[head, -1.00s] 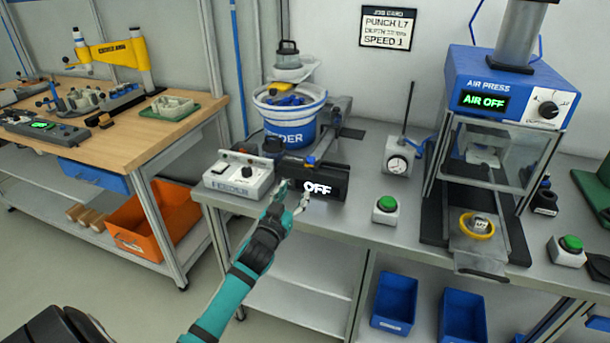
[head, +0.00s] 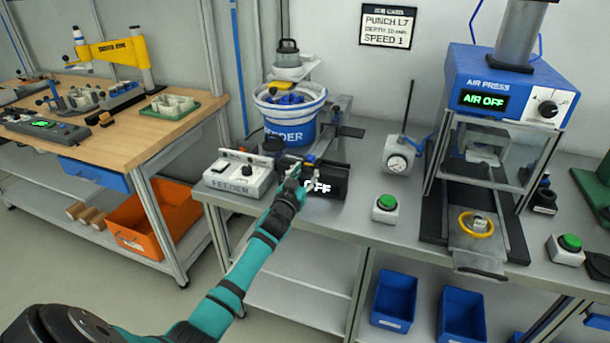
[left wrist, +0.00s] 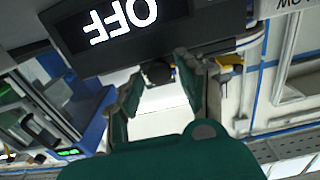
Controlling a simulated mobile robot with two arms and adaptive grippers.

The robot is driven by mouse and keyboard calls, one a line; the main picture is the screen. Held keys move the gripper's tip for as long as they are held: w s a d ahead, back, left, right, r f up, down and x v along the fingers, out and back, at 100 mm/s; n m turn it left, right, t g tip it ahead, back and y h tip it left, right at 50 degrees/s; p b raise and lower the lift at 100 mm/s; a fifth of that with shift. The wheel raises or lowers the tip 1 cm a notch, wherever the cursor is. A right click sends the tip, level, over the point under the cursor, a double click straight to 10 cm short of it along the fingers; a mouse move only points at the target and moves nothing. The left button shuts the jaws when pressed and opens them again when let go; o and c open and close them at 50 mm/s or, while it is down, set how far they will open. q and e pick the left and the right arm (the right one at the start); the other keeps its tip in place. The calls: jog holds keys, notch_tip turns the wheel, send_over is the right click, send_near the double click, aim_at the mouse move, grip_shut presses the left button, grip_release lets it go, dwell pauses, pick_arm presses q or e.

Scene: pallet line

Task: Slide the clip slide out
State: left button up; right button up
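My left gripper (head: 297,171) is at the front of the feeder, beside the black display box (head: 328,183) that reads OFF. In the left wrist view its two fingers (left wrist: 157,78) are apart, with a small dark round knob (left wrist: 160,73) showing between and beyond their tips. I cannot tell whether they touch it. This knob seems to belong to the clip slide at the end of the feeder's track; the slide itself is mostly hidden. A small blue and yellow part (head: 310,160) shows just above the gripper. My right gripper is not in view.
The feeder bowl (head: 289,118) holds blue parts behind the gripper. A white feeder control box (head: 240,175) stands to the left.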

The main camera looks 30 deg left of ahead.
pick_arm(q)
grip_shut()
jog(key=shift+d, duration=0.15)
jog(key=d, duration=0.2)
jog(key=w+d+b, duration=0.1)
jog(key=d, duration=0.4)
jog(key=shift+w+d+f, duration=0.1)
jog(key=shift+w+d, duration=0.15)
jog(key=shift+w, duration=0.15)
jog(key=shift+a, duration=0.1)
jog(key=shift+o, duration=1.5)
grip_release()
jog(key=shift+d, duration=0.2)
